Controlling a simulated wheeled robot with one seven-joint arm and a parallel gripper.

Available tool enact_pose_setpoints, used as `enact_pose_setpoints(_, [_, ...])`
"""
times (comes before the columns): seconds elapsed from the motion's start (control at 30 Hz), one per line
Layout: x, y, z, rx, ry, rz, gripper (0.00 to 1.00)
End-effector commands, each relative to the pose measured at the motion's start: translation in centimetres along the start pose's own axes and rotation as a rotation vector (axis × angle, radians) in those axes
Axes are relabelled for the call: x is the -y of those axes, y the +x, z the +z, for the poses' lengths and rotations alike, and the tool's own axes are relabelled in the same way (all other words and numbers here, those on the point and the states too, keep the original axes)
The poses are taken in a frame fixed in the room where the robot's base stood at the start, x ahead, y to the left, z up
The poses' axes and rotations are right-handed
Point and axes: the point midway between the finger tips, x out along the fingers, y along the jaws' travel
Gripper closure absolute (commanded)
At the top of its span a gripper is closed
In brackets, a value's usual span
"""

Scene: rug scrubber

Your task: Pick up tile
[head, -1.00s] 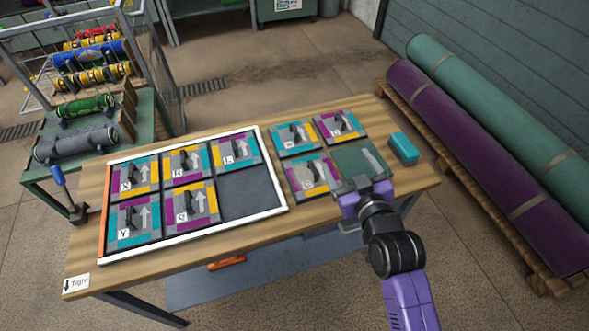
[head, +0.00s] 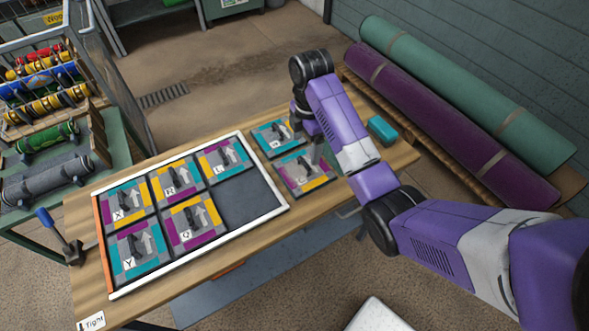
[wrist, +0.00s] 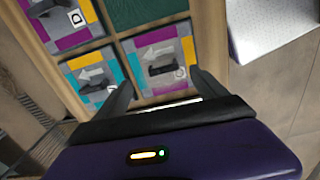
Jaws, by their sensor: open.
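My gripper (wrist: 163,82) is open and empty, pointing down at the loose tiles right of the white-rimmed tray. In the wrist view, a tile (wrist: 183,48) with a grey centre, white arrow, dark raised handle and purple, yellow and teal edges lies just ahead of the fingers. It also shows in the head view (head: 294,178), partly hidden by my arm. Another loose tile (head: 268,139) lies behind it. The tray (head: 203,251) holds several tiles marked X, R, L, Y and Q. Its front right slot (head: 250,202) is empty and dark.
A teal block (head: 382,130) stands at the table's right end. A plain dark green square (wrist: 145,12) lies beside the tiles. Rolled purple and green rugs lie on a pallet (head: 558,197) at right. A rack of coloured rollers (head: 45,80) stands left.

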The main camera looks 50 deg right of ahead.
Motion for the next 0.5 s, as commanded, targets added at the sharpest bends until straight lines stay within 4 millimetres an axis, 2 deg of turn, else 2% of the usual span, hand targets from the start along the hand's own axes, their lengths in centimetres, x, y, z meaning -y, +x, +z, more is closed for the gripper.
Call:
enact_pose_setpoints(0.17, [0.6,0.7,0.0,-0.001,-0.057,-0.023,0.18])
enact_pose_setpoints(0.5, [0.7,4.2,-0.3,-0.001,-0.054,-0.023,0.18])
